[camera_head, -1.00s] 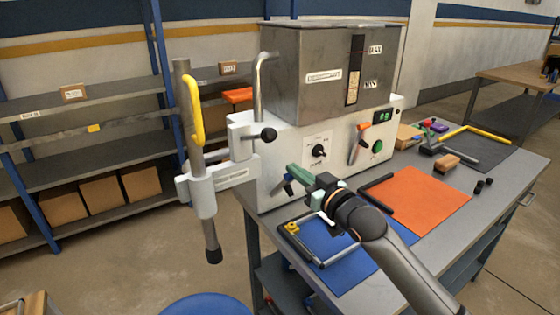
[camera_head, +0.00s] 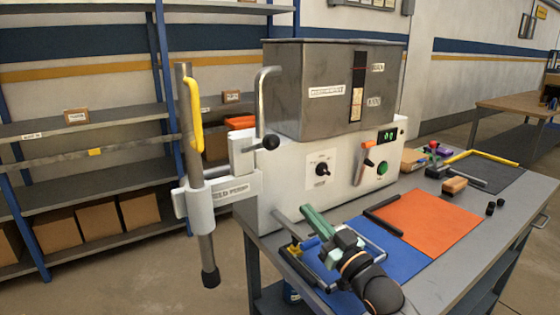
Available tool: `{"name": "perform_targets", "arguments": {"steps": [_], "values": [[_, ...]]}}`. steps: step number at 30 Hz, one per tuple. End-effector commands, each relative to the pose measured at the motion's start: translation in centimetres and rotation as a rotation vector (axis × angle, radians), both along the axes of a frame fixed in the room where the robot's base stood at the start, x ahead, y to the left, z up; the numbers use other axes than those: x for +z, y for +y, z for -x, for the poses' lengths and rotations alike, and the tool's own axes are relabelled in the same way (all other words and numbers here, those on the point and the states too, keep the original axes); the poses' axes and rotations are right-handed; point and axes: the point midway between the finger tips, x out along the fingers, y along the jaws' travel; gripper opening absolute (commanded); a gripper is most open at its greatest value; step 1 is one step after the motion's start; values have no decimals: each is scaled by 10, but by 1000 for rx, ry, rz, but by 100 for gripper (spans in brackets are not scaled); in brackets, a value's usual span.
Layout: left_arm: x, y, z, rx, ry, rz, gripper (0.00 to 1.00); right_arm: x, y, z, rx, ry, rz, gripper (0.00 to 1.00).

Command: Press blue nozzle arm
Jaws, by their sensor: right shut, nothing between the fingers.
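The washer (camera_head: 255,190) is a white machine with a grey steel tank (camera_head: 310,95) on top, standing on the bench. Low on its front, a short metal rod reaches out to a blue piece, likely the blue nozzle arm (camera_head: 309,243), just left of my right gripper. My right gripper (camera_head: 307,212) has green fingers, is shut and empty, and lies low in front of the washer, over the blue mat. It partly hides the nozzle area, so I cannot tell whether it touches the blue piece. My left gripper is out of view.
A blue mat (camera_head: 395,260) and an orange mat (camera_head: 440,222) cover the bench front. A black bar (camera_head: 383,222) lies between them. A vertical pipe with a yellow handle (camera_head: 195,115) stands at the washer's left. An orange lever (camera_head: 367,152) and green button (camera_head: 382,169) are on its front.

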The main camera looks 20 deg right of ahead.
Motion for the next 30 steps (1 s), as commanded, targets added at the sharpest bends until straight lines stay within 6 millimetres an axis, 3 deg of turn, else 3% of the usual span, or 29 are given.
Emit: {"name": "perform_targets", "arguments": {"steps": [11,24,30], "values": [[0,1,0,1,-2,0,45,-2,0,3,0,2,0,0],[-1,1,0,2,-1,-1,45,-16,-8,55,0,3,0,0],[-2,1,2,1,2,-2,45,-19,-10,69,0,1,0,0]]}}
